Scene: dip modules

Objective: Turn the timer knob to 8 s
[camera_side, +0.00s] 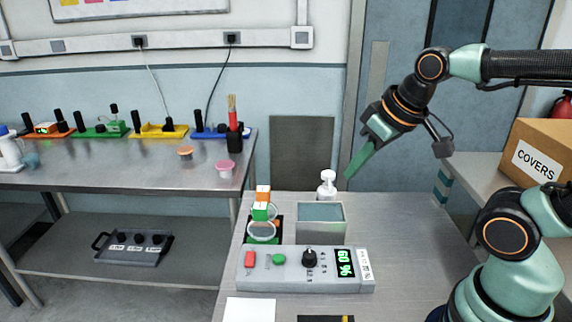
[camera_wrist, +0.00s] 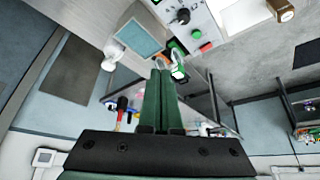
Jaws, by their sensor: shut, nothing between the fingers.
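The timer knob (camera_side: 309,257) is a black dial on the light grey control box (camera_side: 322,284), with small marks around it. I cannot read which mark it points to. The box also has a red switch, a green button and a lit green display (camera_side: 345,263). In the wrist view the knob (camera_wrist: 183,16) shows near the top edge, upside down. My gripper (camera_side: 351,174) has green fingers and is shut and empty. It hangs in the air above and behind the box, clear of the knob. In the wrist view its fingers (camera_wrist: 161,75) lie side by side.
Behind the box stand a grey open-topped bath (camera_side: 321,236), a white pump bottle (camera_side: 327,186) and a stand with orange and green modules (camera_side: 262,212). White paper (camera_side: 250,309) lies in front. The bench to the right of the box is clear.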

